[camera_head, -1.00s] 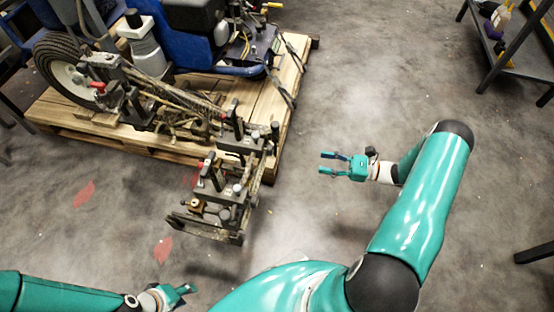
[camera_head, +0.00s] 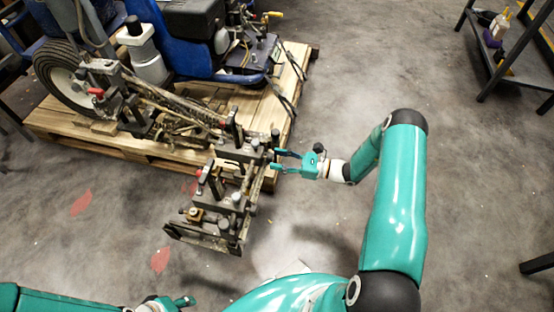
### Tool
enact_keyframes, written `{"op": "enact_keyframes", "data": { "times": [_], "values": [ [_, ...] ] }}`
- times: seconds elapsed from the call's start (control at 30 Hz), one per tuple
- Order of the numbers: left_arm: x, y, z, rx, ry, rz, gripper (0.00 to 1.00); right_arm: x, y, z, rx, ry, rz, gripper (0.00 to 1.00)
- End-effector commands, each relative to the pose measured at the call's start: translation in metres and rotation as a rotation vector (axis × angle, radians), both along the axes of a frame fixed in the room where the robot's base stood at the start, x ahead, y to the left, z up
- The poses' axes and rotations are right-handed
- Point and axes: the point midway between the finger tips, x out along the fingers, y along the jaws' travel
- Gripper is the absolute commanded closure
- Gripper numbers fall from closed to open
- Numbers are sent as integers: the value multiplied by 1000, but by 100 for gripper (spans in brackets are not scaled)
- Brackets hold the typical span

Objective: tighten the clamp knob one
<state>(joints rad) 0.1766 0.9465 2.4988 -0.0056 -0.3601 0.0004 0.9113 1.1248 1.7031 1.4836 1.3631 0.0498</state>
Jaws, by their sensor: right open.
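The line striper (camera_head: 190,60) stands on a wooden pallet, with its clamp frame (camera_head: 225,200) reaching out past the pallet's near side. Several clamps with knobs and red-tipped levers sit on this frame; I cannot tell which is knob one. A dark upright knob (camera_head: 275,137) stands at the frame's right end. My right gripper (camera_head: 276,162) is open, its two fingers pointing left at that end, just below this knob. Whether the fingers touch anything is unclear. My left gripper (camera_head: 188,301) is at the bottom edge, away from the machine, its jaw opening not clear.
The pallet (camera_head: 60,127) lies under the machine, with straps at its right side. A dark metal shelf (camera_head: 505,60) with bottles stands at the top right. The concrete floor between the pallet and the shelf is clear.

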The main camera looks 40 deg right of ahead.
Motion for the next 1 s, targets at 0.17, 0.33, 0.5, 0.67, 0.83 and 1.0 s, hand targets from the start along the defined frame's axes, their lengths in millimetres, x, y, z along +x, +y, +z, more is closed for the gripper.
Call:
{"op": "enact_keyframes", "data": {
  "times": [0.17,0.33,0.5,0.67,0.83,1.0],
  "values": [
    [0,0,-1,0,0,0,60,7,6,0,0,1,0,54],
    [0,0,-1,0,0,0,60,7,7,0,0,1,-1,54],
    [0,0,-1,0,0,0,60,7,6,0,0,1,-1,67],
    [0,0,-1,0,0,0,60,7,6,0,0,1,-1,94],
    [0,0,-1,0,0,0,60,7,6,0,2,3,-2,99],
    [0,0,-1,0,0,0,60,7,5,0,25,21,-2,99]
  ]
}}
